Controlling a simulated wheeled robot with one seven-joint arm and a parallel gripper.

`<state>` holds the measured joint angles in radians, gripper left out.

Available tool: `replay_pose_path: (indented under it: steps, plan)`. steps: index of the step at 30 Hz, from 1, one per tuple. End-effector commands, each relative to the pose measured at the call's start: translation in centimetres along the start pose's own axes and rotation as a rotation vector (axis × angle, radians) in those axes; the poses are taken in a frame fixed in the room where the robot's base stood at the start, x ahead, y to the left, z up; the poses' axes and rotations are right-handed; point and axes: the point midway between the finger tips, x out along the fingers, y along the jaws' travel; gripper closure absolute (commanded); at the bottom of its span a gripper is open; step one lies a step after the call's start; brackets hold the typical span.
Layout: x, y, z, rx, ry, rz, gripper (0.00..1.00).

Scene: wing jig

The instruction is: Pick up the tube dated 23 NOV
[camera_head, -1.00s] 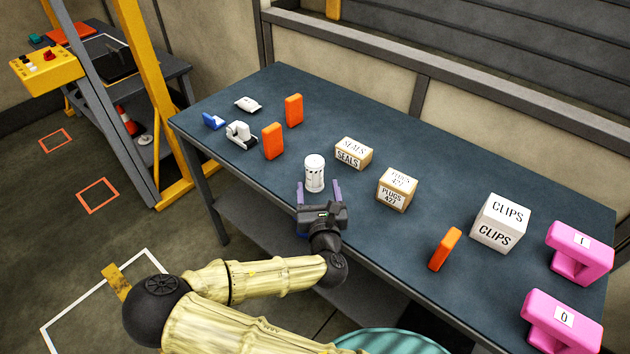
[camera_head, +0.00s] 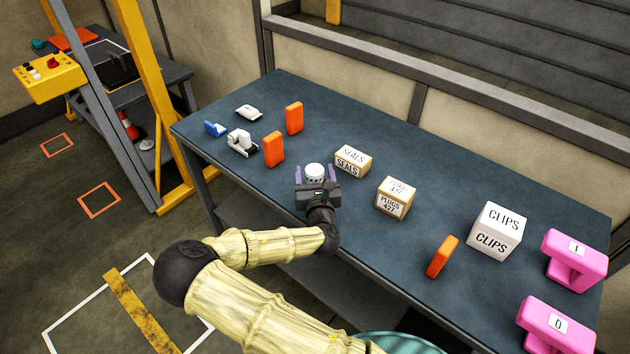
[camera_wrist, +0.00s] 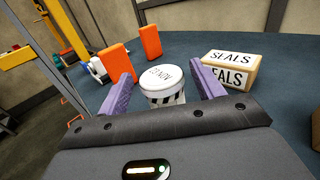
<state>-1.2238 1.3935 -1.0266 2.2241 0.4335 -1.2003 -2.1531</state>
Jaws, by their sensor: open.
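A white tube with a round lid (camera_head: 315,171) stands upright on the dark blue table, mostly hidden behind my gripper in the head view. I see gaps between the fingers and the tube. Whether the tube's lower part touches the gripper is hidden.
On the table (camera_head: 330,250), a SEALS box (camera_head: 352,161) and a PLUGS box (camera_head: 395,197) stand to the right, a CLIPS box (camera_head: 496,230) farther. Orange blocks (camera_head: 273,149) stand to the left and behind. Pink pieces (camera_head: 575,260) stand at the far right.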

Motion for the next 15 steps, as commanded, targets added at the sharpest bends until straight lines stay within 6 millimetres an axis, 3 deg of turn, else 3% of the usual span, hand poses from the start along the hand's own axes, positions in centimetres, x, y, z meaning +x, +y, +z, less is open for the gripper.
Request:
replay_pose_path:
  steps: [6,15]
  plan:
    - [2.9,-0.1,0.2,0.003,0.000,-0.001,0.33]
    - [3.3,-0.1,0.0,0.000,0.001,-0.001,0.33]
